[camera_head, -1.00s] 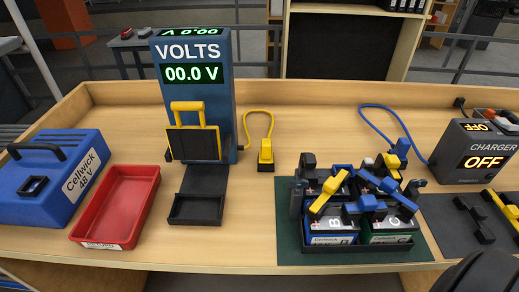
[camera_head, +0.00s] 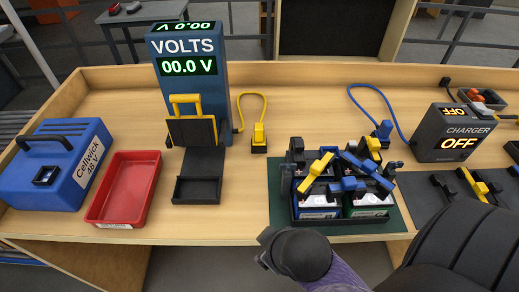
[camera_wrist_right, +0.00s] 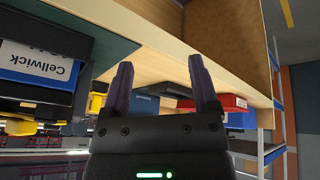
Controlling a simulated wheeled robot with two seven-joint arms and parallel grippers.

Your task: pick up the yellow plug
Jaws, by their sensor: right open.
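The yellow plug (camera_head: 259,134) stands upright in a small black base on the table, right of the voltmeter (camera_head: 190,85). A yellow cable loops from its top toward the voltmeter. My right arm enters the head view from the bottom right. Its dark end is in front of the table's near edge, well short of the plug and apart from it. In the right wrist view, my right gripper (camera_wrist_right: 160,62) is open, with nothing between its two dark fingers. The plug cannot be made out in that view. My left gripper is not in view.
Battery packs with yellow and blue levers (camera_head: 340,185) crowd a green mat (camera_head: 390,222) in front of the plug. A charger (camera_head: 455,132) is at right. A red tray (camera_head: 125,190) and blue Cellwick case (camera_head: 55,165) are at left. Bare wood surrounds the plug.

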